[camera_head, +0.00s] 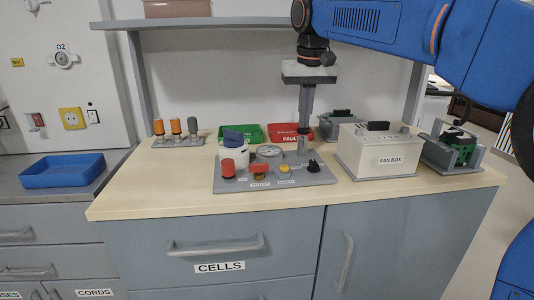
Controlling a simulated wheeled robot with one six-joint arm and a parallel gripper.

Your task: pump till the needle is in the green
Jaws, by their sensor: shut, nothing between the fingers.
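A grey control panel (225,187) lies on the wooden bench top. On it are a round white-faced gauge (270,151), a red button (228,168), a red-topped knob (259,168), a small yellow button (284,169) and a black knob (313,166). A white cylinder with a dark blue top (233,139) stands at the panel's back left. The gauge's needle and any green zone are too small to read.
A white fan box (378,160) stands right of the panel, with a green part in a grey holder (457,150) beyond it. Green (241,132) and red (284,132) bins sit behind. Orange-topped lamps (176,127) stand back left. The bench's front left is clear.

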